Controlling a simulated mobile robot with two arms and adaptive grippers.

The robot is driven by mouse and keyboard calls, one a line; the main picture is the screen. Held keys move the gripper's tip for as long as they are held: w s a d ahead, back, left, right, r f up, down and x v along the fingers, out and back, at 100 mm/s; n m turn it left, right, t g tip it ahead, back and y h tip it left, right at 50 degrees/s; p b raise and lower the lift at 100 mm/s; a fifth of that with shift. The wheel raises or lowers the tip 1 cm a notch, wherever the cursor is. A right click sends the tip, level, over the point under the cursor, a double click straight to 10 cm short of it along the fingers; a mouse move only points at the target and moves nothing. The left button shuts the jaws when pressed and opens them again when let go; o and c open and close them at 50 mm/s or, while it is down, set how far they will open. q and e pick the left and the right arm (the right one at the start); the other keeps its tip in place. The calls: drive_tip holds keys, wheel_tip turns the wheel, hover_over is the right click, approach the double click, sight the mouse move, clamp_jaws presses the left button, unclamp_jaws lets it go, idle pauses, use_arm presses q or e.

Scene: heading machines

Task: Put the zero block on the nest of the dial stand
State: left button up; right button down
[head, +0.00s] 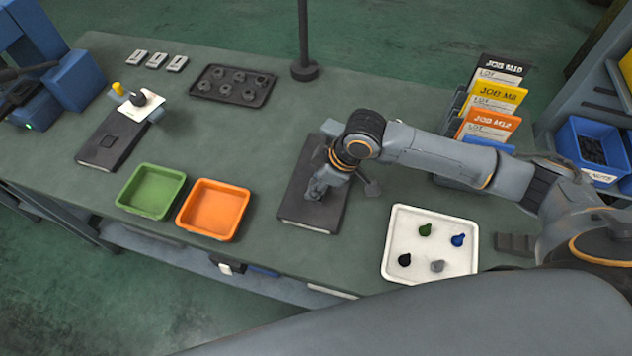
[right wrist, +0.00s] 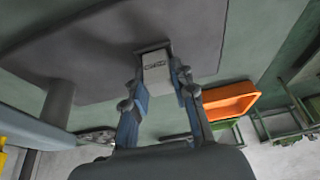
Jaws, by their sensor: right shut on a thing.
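The zero block (right wrist: 155,74), a small pale grey block with dark markings, sits between the two fingers of my right gripper (right wrist: 163,88) in the right wrist view. My right gripper (head: 318,190) is shut on it, over the dark flat base of the dial stand (head: 307,222) in the head view. The base also shows in the right wrist view (right wrist: 110,45), with a grey post at left. The nest cannot be made out. I cannot tell whether the block touches the base. My arm hides part of the stand. My left gripper is not in view.
A green bin (head: 151,191) and an orange bin (head: 213,209) stand left of the stand. A white tray (head: 396,232) with several coloured knobbed pieces lies to its right. A dark tray (head: 233,86) and a pole base (head: 304,70) are behind. Job card holders (head: 490,100) stand back right.

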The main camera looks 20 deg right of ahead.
drive_tip(key=c, duration=1.1)
unclamp_jaws()
drive_tip(key=shift+f, duration=0.1)
drive_tip(key=b+v, duration=0.1)
drive_tip(key=v, duration=1.1)
